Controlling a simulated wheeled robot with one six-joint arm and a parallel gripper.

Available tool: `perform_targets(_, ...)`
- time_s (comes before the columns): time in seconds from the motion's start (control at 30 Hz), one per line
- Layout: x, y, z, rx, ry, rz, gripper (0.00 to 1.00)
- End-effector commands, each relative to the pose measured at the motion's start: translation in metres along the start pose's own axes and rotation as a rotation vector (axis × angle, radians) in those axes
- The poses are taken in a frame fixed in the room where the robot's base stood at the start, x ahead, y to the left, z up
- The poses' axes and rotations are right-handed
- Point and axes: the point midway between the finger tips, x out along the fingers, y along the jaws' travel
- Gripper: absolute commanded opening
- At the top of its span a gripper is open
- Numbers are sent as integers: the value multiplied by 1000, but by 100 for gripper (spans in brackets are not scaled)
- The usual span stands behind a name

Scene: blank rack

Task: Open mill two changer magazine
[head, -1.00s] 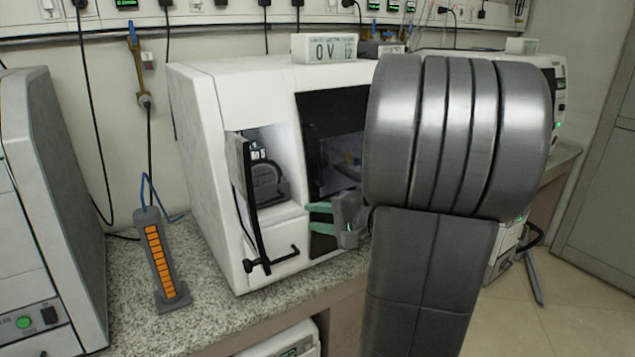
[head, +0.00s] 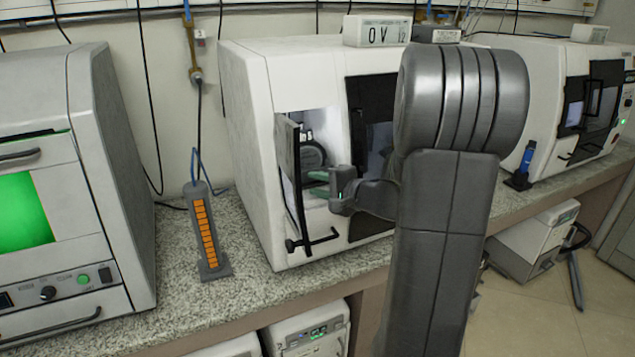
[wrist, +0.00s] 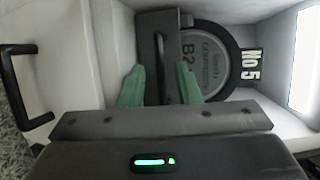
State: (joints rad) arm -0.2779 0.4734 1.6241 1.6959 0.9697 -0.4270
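The white mill (head: 250,110) stands on the bench with its narrow front door (head: 291,185) swung open on the left. A round grey magazine (head: 312,152) sits inside the opening. In the wrist view the magazine (wrist: 212,62) has lettering beginning "B2" and a "No 5" label beside it. A dark plate with an upright bar handle (wrist: 161,65) stands beside it. My gripper (head: 318,184) is at the opening. In the wrist view its green fingers (wrist: 160,88) are spread, one either side of the handle, with gaps showing. Contact cannot be told.
A black door handle (head: 320,241) juts out at the lower front. An orange-striped holder (head: 207,235) stands left of the mill, beside another machine (head: 105,150). A white box (head: 377,31) lies on top. A similar machine (head: 550,75) stands at right. Granite bench is clear in front.

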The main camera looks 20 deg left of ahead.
Motion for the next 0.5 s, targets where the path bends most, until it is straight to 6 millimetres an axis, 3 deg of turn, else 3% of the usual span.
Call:
perform_targets(0.33, 5, 0, 0, 0, 0, -1, 30)
perform_targets(0.5, 5, 0, 0, 0, 0, -1, 0)
